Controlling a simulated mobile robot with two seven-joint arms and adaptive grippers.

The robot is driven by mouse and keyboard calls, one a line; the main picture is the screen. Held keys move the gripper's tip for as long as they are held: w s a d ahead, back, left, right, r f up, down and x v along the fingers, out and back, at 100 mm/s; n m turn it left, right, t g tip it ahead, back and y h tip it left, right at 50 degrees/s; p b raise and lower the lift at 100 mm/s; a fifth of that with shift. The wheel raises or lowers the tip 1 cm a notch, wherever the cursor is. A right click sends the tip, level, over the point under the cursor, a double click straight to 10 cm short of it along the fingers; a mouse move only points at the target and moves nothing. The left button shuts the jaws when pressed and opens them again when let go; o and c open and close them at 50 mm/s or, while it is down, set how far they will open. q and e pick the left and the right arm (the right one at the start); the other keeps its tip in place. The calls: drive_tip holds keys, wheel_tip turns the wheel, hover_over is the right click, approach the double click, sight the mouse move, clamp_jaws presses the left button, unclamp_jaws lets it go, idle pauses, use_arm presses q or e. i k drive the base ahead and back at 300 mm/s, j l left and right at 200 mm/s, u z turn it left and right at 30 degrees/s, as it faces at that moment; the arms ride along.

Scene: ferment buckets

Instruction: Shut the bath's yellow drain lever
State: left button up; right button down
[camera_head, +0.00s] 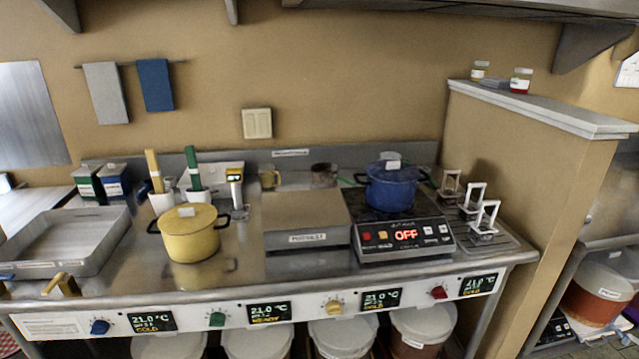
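The bath looks to be the shallow grey metal basin (112,243) at the left end of the steel counter. A yellow lever-like handle (62,285) sits at the counter's front edge, just in front of the basin. It is small and partly dark, and I cannot tell its exact position. A separate round yellow knob (334,307) is on the front panel, right of centre. Neither of my grippers is in view.
A yellow pot (190,236) stands right of the basin. A blue pot (392,186) sits on a cooker (405,240) reading OFF. A flat grey box (307,215) lies between them. The front panel (210,318) carries blue, green and red knobs and displays. Several buckets stand below.

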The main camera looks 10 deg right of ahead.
sight(62, 277)
drive_tip(key=u, duration=1.35)
